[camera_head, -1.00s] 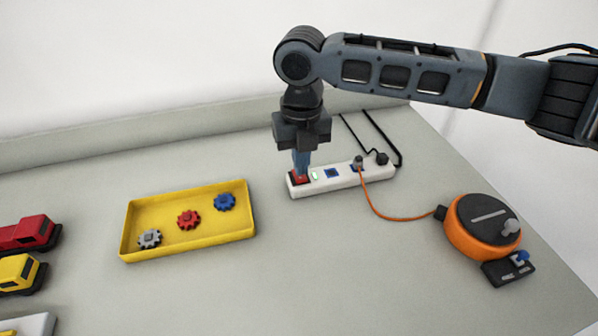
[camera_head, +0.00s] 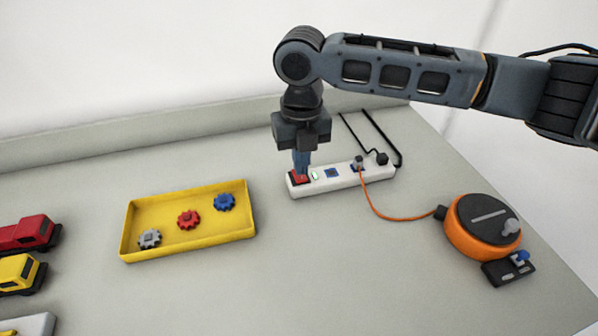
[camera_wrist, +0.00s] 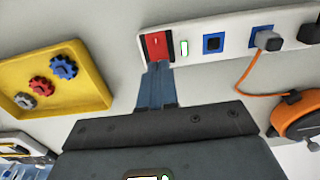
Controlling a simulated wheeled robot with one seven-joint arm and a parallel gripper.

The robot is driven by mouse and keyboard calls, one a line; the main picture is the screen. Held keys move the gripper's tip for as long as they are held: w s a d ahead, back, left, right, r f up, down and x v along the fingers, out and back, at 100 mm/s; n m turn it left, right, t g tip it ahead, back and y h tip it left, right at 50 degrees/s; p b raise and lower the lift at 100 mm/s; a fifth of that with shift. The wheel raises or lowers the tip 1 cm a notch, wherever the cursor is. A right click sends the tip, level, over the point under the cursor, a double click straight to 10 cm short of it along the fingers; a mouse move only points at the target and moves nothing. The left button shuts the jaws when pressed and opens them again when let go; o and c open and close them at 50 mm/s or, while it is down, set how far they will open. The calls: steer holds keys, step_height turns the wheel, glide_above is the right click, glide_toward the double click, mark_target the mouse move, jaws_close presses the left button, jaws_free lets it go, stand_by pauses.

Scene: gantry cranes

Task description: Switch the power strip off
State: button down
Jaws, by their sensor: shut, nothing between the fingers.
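The white power strip (camera_head: 345,178) lies on the table below my arm. Its red rocker switch (camera_wrist: 156,46) is at the left end, with a pale green-white light (camera_wrist: 184,48) beside it. My gripper (camera_head: 301,174) points straight down, shut and empty, with its fingertips at the red switch. In the wrist view my blue fingers (camera_wrist: 156,88) reach the near edge of the switch. I cannot tell how hard they touch it. The fingers hide part of the switch in the head view.
An orange cable runs from a plug (camera_head: 358,162) on the strip to an orange and black round device (camera_head: 482,227) at right. A black plug (camera_head: 382,158) sits at the strip's right end. A yellow tray (camera_head: 187,247) with gears and toy trucks (camera_head: 22,272) are left.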

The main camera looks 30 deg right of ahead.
steer(key=shift+f+b, duration=0.5)
steer(key=shift+f, duration=0.45)
stand_by(0.5)
steer(key=shift+r, duration=0.1)
steer(key=shift+r+p, duration=2.75)
steer(key=shift+r, duration=0.7)
